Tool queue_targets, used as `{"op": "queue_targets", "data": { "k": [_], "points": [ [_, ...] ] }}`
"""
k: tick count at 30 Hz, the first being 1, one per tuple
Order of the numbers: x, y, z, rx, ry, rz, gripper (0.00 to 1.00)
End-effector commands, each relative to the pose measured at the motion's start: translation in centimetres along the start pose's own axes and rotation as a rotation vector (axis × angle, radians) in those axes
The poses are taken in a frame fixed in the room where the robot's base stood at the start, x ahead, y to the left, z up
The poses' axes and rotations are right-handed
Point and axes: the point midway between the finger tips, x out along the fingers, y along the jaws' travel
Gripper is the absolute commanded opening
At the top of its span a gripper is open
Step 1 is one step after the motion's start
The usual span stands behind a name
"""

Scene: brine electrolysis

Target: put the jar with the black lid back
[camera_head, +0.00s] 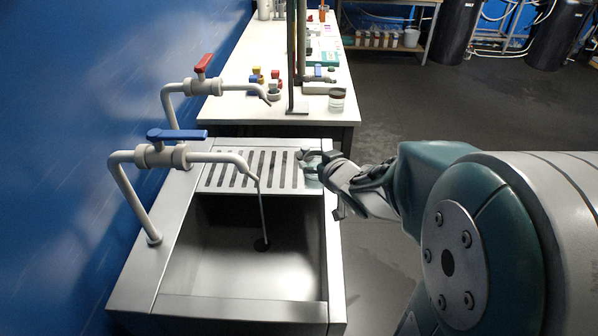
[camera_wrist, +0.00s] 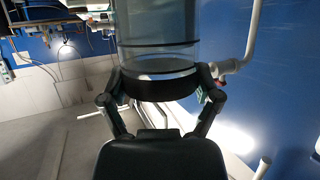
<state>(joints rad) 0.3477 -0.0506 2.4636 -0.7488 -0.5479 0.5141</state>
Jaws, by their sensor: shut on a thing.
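My gripper (camera_head: 314,158) is over the right end of the slotted drainboard (camera_head: 226,178) beside the sink. It is shut on the jar with the black lid (camera_head: 312,175), which looks small and partly hidden by the fingers there. In the wrist view the clear glass jar (camera_wrist: 158,30) fills the top middle. Its black lid (camera_wrist: 160,86) sits between the two fingers of my gripper (camera_wrist: 161,80). I cannot tell whether the jar touches the drainboard.
The sink basin (camera_head: 215,262) has a blue-handled tap (camera_head: 178,135) and a red-handled tap (camera_head: 203,63) on its left. The white bench (camera_head: 240,108) behind carries a lidded jar (camera_head: 337,99), small coloured items and an upright post (camera_head: 291,60). Dark floor (camera_head: 420,105) lies open at right.

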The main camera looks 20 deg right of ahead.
Motion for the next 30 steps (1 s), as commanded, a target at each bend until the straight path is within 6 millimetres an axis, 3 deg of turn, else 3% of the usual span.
{"op": "queue_targets", "data": {
  "k": [8,24,30],
  "points": [
    [-0.5,0.1,-0.1,0.017,0.0,0.037,0.23],
    [8.9,2.4,0.3,0.016,0.0,0.036,0.23],
    [12.1,3.0,2.1,0.017,-0.002,0.036,0.23]
  ]
}}
